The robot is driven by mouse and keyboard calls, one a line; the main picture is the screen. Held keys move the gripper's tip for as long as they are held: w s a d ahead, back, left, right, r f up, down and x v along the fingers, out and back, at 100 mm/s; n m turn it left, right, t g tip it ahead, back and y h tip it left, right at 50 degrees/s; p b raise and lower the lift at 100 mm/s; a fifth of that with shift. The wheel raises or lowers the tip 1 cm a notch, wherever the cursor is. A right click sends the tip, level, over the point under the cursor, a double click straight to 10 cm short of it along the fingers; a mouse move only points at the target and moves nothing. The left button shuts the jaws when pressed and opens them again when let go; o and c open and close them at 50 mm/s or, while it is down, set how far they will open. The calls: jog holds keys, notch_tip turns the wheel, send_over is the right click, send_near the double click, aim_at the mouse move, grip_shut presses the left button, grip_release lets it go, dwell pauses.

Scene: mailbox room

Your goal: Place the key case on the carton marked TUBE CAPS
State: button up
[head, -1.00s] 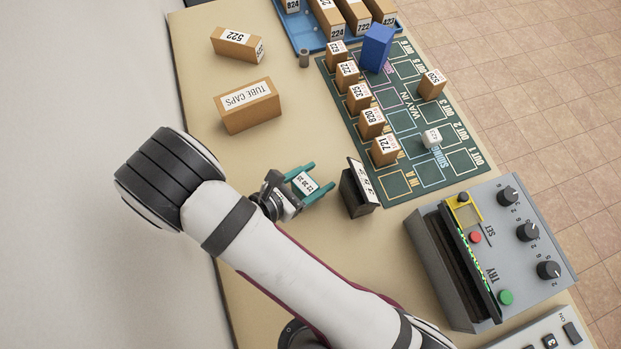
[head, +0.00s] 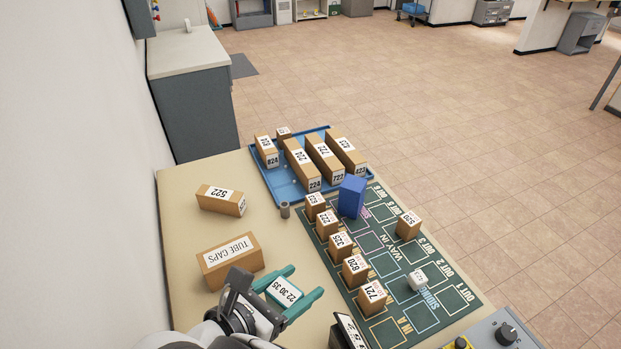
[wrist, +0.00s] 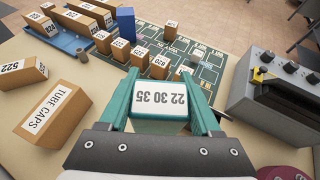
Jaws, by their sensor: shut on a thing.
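The carton marked TUBE CAPS (head: 229,262) is a brown box with a white label, lying on the beige table left of my gripper. It also shows at the left in the wrist view (wrist: 54,108), and nothing is seen on its top. My gripper (head: 297,291) has teal fingers and is shut on a small case labelled 22 30 35 (head: 285,291), which I take to be the key case. In the wrist view the case's white label (wrist: 160,100) faces the camera between the fingers. The case is held to the right of the carton, apart from it.
Carton 522 (head: 221,200) and a small grey cylinder (head: 285,210) stand beyond the carton. A blue tray (head: 273,180) of boxes is at the back. The green mat (head: 397,268) at right bears numbered boxes and a blue block (head: 352,196). A grey control box (wrist: 270,90) stands right.

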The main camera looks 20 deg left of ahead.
jog(key=w+a+r+n+y, duration=0.2)
jog(key=w+a+n+y, duration=0.55)
jog(key=w+a, duration=0.5)
jog(key=y, duration=0.2)
send_over(230, 242)
jog(key=shift+n+h, duration=0.25)
jog(key=shift+n, duration=0.1)
jog(key=f, duration=0.7)
jog(key=shift+w+d, duration=0.1)
jog(key=shift+d, duration=0.25)
jog(key=shift+a+f, duration=0.15)
jog(key=shift+f, duration=0.95)
jog(key=shift+a+f, duration=0.15)
jog(key=shift+f, duration=0.95)
jog(key=shift+f, duration=0.1)
jog(key=o, duration=1.4)
jog(key=shift+o, duration=0.2)
